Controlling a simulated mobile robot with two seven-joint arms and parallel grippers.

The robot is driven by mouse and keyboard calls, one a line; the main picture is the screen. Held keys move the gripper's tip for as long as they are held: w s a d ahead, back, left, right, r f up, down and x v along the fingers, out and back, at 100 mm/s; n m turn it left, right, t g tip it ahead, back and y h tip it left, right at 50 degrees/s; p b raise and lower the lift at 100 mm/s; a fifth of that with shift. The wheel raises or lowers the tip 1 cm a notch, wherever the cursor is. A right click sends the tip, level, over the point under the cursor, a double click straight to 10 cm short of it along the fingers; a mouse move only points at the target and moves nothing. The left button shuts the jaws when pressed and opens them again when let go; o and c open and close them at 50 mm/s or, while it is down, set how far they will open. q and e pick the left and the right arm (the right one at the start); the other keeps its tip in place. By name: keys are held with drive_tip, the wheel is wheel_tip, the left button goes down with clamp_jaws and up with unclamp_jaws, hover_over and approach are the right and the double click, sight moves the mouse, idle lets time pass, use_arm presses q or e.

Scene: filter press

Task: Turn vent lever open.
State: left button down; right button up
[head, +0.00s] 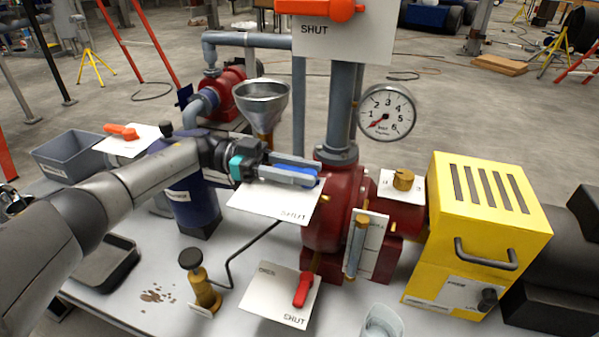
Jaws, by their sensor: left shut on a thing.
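My left gripper (318,172) reaches in from the left and is shut on a blue lever (304,169), which shows between its two grey fingers. The lever lies over a white plate (268,202) beside the dark red pump body (325,218). The word SHUT is readable at the plate's lower right; the gripper hides its upper part. The lever's pivot is hidden, and I cannot read a name that marks it as the vent lever. My right gripper is not in view.
A red lever (303,290) on a lower plate points up-right of its SHUT mark. A funnel (262,98), a gauge (387,112) and a yellow box (475,235) stand close around. A brass plunger (203,285) stands at the front.

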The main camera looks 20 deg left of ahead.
use_arm(q)
drive_tip(key=shift+a+f, duration=0.15)
drive_tip(key=shift+a, duration=0.05)
drive_tip(key=c, duration=0.9)
unclamp_jaws()
drive_tip(key=shift+o, duration=0.6)
drive_tip(key=shift+s+a, duration=0.15)
drive_tip(key=shift+o, duration=0.5)
drive_tip(key=shift+f, duration=0.15)
